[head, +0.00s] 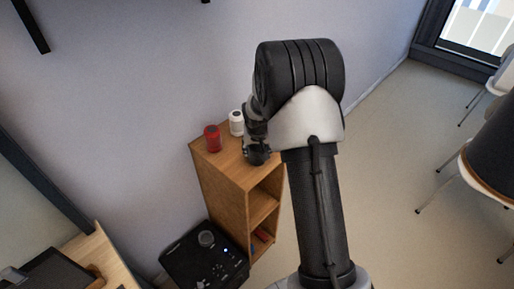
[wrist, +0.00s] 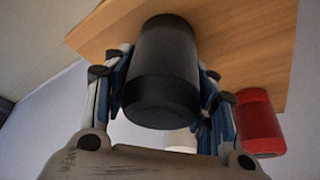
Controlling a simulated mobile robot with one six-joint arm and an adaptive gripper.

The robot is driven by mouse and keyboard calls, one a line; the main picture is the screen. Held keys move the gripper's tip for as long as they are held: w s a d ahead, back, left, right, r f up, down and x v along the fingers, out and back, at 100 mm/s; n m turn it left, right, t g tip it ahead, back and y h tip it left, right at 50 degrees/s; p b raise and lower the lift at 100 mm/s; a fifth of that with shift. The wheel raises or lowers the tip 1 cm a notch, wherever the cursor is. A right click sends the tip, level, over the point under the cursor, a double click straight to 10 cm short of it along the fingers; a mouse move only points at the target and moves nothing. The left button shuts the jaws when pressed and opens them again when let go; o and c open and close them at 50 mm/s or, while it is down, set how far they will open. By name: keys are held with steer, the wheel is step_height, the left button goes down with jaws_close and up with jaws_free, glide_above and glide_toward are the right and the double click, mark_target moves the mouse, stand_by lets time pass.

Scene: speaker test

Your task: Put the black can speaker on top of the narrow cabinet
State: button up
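The black can speaker (wrist: 165,65) is between the two fingers of my gripper (wrist: 165,85) in the wrist view, with a finger against each side. In the head view the dark speaker (head: 257,155) shows below my gripper (head: 256,135), over the right part of the narrow cabinet's wooden top (head: 228,165). My arm hides part of it. I cannot tell whether its base touches the top. The cabinet top also fills the upper wrist view (wrist: 262,50).
A red can (head: 212,138) and a white can (head: 236,122) stand on the cabinet top near the wall. A black device (head: 205,262) is beside the cabinet's base. Chairs (head: 480,165) stand at the right. The cabinet top's near-left part is clear.

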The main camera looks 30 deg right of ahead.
steer(key=o, duration=0.3)
steer(key=shift+r, duration=0.1)
steer(key=shift+r, duration=0.2)
steer(key=s+a+r+p, duration=0.1)
steer(key=s+a+r, duration=0.15)
steer(key=r, duration=0.35)
steer(key=s+a+r+n+p, duration=0.1)
steer(key=s+a+r+p, duration=0.1)
steer(key=s+r, duration=0.35)
steer(key=s+a+r+p, duration=0.1)
steer(key=s+a+r, duration=0.1)
steer(key=r, duration=0.6)
steer(key=s+a+r+n, duration=0.1)
steer(key=s+a+r, duration=0.1)
steer(key=s, duration=0.6)
steer(key=s+a+r+n+y, duration=0.1)
steer(key=s+a+r, duration=0.1)
steer(key=s+a, duration=0.3)
steer(key=s+a+r+n+y, duration=0.1)
steer(key=s+a+r+n, duration=0.1)
steer(key=s, duration=1)
steer(key=shift+s+a+r, duration=0.2)
steer(key=shift+a+r, duration=0.35)
steer(key=shift+a, duration=0.3)
